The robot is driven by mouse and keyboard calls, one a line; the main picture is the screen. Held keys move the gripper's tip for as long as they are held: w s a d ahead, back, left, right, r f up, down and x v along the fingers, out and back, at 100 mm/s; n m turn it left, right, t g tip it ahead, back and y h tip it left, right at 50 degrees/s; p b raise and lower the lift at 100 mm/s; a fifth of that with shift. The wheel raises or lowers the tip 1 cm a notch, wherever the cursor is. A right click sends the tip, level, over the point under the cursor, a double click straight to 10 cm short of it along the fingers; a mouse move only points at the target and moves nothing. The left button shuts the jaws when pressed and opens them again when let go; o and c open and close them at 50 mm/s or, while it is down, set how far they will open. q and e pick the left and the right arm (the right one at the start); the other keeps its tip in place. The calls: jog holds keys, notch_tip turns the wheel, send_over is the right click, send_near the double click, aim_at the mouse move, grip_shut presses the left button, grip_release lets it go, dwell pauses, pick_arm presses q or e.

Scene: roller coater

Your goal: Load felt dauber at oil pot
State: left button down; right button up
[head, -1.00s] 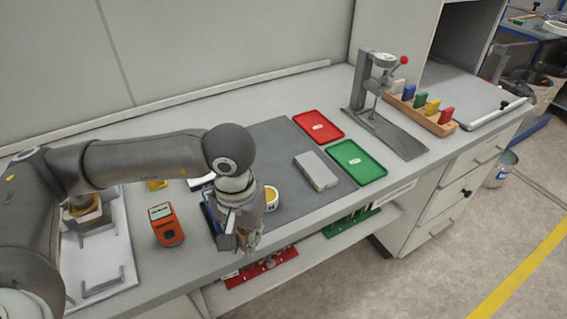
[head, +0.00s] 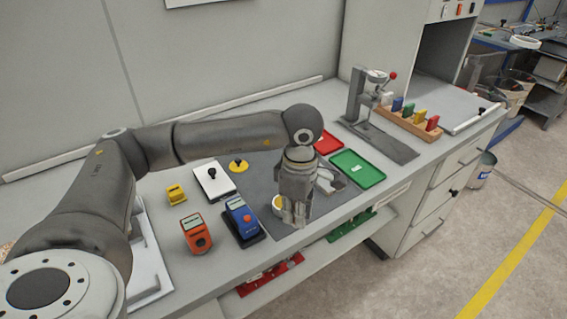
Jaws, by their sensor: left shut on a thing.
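The oil pot (head: 277,203), a small white cup with yellow contents, stands on the grey mat near the bench's front. My left gripper (head: 296,222) points down just right of it and covers part of its right side. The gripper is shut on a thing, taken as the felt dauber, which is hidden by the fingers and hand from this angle. I cannot tell whether the held thing touches the pot or mat. My right gripper is out of view.
A green tray (head: 360,169) and a press stand (head: 357,95) are right.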

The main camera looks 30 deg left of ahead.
pick_arm(q)
jog(key=w+a+r+n+p, duration=0.2)
jog(key=w+a+n, duration=0.15)
jog(key=n, duration=0.65)
jog(key=w+a+r+n+p, duration=0.25)
jog(key=a+n, duration=0.25)
jog(key=n, duration=0.5)
jog(key=f+b, duration=0.4)
jog(key=f, duration=0.1)
jog(key=shift+w+d+f, duration=0.1)
jog(key=shift+d+f, duration=0.1)
jog(key=shift+f+b, duration=0.3)
jog(key=shift+f, duration=0.35)
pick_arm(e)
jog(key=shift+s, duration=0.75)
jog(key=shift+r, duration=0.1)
pick_arm(q)
jog(key=shift+f+b, duration=0.45)
jog(key=shift+f, duration=0.1)
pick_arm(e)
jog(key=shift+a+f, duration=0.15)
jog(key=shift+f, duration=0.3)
pick_arm(q)
jog(key=shift+r, duration=0.1)
notch_tip(320, 180, up, 7)
jog(key=p, duration=0.4)
jog(key=shift+p, duration=0.3)
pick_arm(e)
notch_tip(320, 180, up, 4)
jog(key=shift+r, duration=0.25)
